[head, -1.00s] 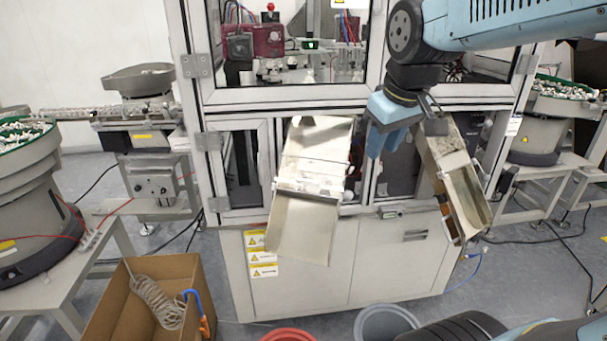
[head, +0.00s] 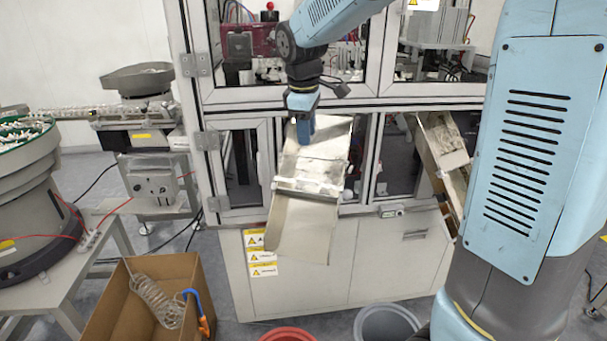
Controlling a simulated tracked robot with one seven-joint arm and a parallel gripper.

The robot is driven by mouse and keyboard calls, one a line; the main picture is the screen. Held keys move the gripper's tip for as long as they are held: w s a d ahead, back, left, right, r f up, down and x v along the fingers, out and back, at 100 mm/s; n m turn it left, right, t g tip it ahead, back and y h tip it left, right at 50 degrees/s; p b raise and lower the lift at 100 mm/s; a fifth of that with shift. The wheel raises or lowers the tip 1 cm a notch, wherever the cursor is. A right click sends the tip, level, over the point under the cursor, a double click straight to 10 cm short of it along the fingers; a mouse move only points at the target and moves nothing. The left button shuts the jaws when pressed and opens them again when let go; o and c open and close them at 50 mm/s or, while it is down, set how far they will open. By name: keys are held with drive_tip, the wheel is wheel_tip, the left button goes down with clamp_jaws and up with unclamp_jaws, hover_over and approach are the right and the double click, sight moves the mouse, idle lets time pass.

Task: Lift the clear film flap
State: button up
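A pale metal chute (head: 301,228) slopes out of the front of the machine, left of centre in the head view. A light crossbar or strip (head: 310,188) spans its middle. Glossy, pale patches on the upper part just above this strip may be the clear film flap, but its outline and edges are too faint to make out. My gripper (head: 304,138) points down over the upper left part of the chute, above the strip. Its blue fingers overlap in this view, so their gap is hidden. I cannot tell whether they touch the chute or film.
The machine's window frame (head: 300,107) runs close behind my gripper. A second chute (head: 442,150) stands to the right, partly behind my arm. A cardboard box (head: 110,315), a red bin (head: 287,335) and a grey bin (head: 386,325) are on the floor.

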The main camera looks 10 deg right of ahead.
approach(310, 172)
wheel_tip(310, 172, down, 7)
drive_tip(key=s, duration=0.3)
drive_tip(key=shift+a, duration=0.3)
drive_tip(key=shift+f, duration=0.1)
drive_tip(key=shift+c, duration=0.4)
clamp_jaws()
idle(0.8)
